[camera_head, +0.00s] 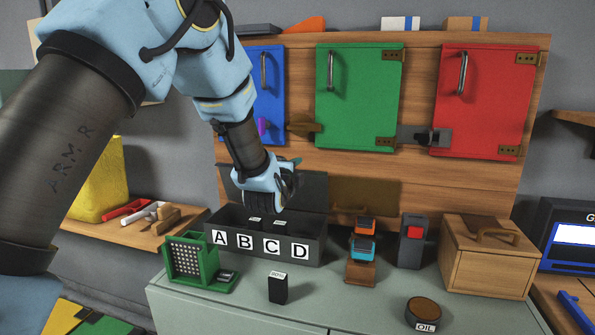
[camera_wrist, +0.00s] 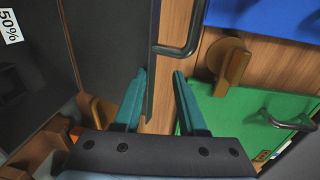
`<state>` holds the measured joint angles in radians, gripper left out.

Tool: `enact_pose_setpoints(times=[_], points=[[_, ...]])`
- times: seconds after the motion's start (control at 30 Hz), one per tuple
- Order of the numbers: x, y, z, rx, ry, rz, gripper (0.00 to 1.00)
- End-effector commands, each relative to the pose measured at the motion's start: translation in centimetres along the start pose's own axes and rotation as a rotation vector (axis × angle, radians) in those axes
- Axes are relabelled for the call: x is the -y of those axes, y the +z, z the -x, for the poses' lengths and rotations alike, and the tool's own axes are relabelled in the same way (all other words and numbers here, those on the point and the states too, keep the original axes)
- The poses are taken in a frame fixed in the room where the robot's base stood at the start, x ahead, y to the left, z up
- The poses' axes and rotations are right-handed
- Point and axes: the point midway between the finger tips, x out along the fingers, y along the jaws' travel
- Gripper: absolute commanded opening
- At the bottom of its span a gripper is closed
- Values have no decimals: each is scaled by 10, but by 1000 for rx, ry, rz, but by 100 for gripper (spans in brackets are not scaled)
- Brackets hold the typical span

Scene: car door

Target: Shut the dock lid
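The dock is the dark grey box (camera_head: 213,226) with A, B, C and D on its front, at the middle of the counter. Its dark lid (camera_head: 313,185) stands raised along the back edge. My gripper (camera_head: 292,170) is over the dock at the lid and hides part of it. In the wrist view my gripper (camera_wrist: 160,88) has its two teal fingers apart. A dark panel (camera_wrist: 118,40), likely the lid, reaches between them in the picture; I cannot tell whether they touch it. A dark bar handle (camera_wrist: 190,45) shows just beyond the fingertips.
Small labelled blocks (camera_head: 279,225) sit inside the dock. A black block (camera_head: 278,289) and a green holder (camera_head: 190,258) stand in front. Orange and blue items (camera_head: 362,250), a red-button box (camera_head: 411,242) and a wooden box (camera_head: 487,262) are right. Coloured doors (camera_head: 358,97) hang behind.

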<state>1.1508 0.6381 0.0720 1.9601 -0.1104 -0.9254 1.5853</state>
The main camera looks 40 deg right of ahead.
Motion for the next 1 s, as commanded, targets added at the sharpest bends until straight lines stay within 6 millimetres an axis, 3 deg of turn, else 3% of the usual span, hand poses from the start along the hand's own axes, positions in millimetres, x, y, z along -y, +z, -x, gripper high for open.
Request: enact_pose_setpoints(times=[0.8, 1.0], points=[[17, 0, 76, 0, -1, 1, 40], [18, 0, 84, 0, 0, 0, 40]])
